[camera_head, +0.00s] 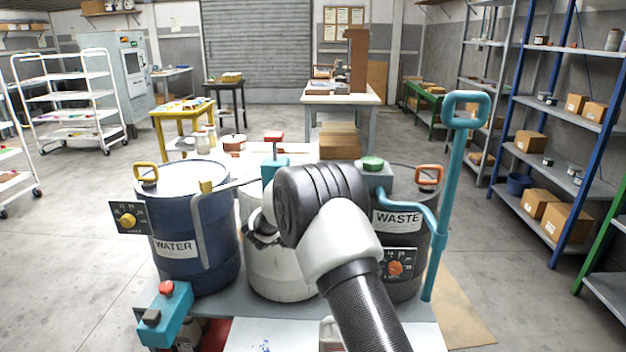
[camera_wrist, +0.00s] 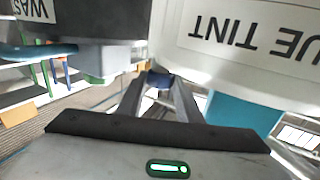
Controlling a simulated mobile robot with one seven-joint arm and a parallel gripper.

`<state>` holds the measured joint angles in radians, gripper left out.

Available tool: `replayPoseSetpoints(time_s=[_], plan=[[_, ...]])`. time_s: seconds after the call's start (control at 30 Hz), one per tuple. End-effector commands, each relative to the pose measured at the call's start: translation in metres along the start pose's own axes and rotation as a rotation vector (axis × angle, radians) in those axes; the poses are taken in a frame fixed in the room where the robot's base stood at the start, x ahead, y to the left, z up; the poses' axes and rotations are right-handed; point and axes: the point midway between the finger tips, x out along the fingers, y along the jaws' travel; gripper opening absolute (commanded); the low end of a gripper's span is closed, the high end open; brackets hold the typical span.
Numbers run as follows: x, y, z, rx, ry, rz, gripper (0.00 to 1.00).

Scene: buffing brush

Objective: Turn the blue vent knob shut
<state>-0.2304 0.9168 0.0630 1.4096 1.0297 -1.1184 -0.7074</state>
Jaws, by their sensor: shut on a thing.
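A white drum (camera_head: 270,258) stands in the middle of the cart, mostly behind my arm. In the wrist view its label (camera_wrist: 260,32) reads "UE TINT", upside down. My gripper (camera_wrist: 159,84) has its two fingers converging on a small dark blue knob (camera_wrist: 158,77), shut on it beside the white drum. Only a small part of the knob shows between the fingertips, so its turn angle cannot be told. In the head view my arm hides the knob and the fingertips.
A navy WATER drum (camera_head: 183,225) with a yellow dial (camera_head: 127,220) stands left. A black WASTE drum (camera_head: 405,255) with an orange dial (camera_head: 396,269) stands right, beside a tall teal handle (camera_head: 456,180). A teal box with a green knob (camera_head: 372,163) sits close to my arm.

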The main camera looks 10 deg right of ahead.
Motion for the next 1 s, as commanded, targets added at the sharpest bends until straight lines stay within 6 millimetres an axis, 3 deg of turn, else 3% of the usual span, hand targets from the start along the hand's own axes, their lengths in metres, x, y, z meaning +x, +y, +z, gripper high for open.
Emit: replayPoseSetpoints(time_s=[0.4, 0.97, 1.0], plan=[[0.0001, -0.0053, -0.0002, 0.000, 0.000, 0.210, 0.10], [0.0006, -0.0051, -0.0002, 0.000, 0.001, 0.244, 0.10], [0.0006, -0.0051, -0.0002, 0.000, 0.001, 0.244, 0.37]])
